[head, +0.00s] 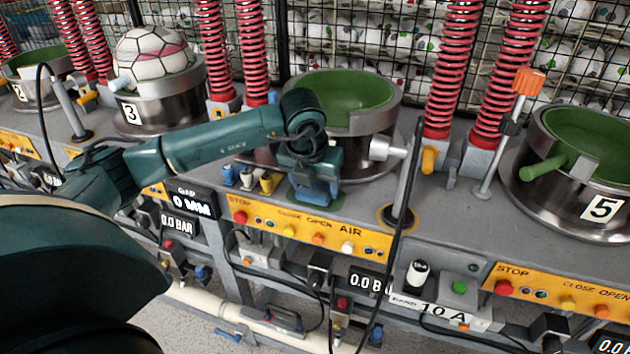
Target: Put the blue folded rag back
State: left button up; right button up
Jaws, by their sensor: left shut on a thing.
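My left arm reaches in from the left, and my left gripper (312,172) points down at the front edge of the bench, in front of the middle press. It is shut on the blue folded rag (319,191), which shows only in part as a blue patch under the gripper. The fingertips are mostly hidden by the gripper body. The rag is just above the yellow AIR panel; I cannot tell whether it touches the bench. My right gripper is not in view.
The middle press has an open green bowl (345,95). Small blue, white and yellow fittings (247,179) stand just left of the gripper. A lever post (404,185) and black cable are to the right. A ball (153,54) sits in press 3. Bare bench (455,215) lies further right.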

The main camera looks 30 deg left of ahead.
pick_arm(q)
jog(key=shift+f, duration=0.1)
jog(key=o, duration=0.4)
jog(key=shift+f, duration=0.1)
jog(key=o, duration=0.5)
jog(key=shift+r, duration=0.3)
jog(key=b+v, duration=0.1)
jog(key=v, duration=1)
jog(key=shift+s+r, duration=0.2)
jog(key=shift+r, duration=0.2)
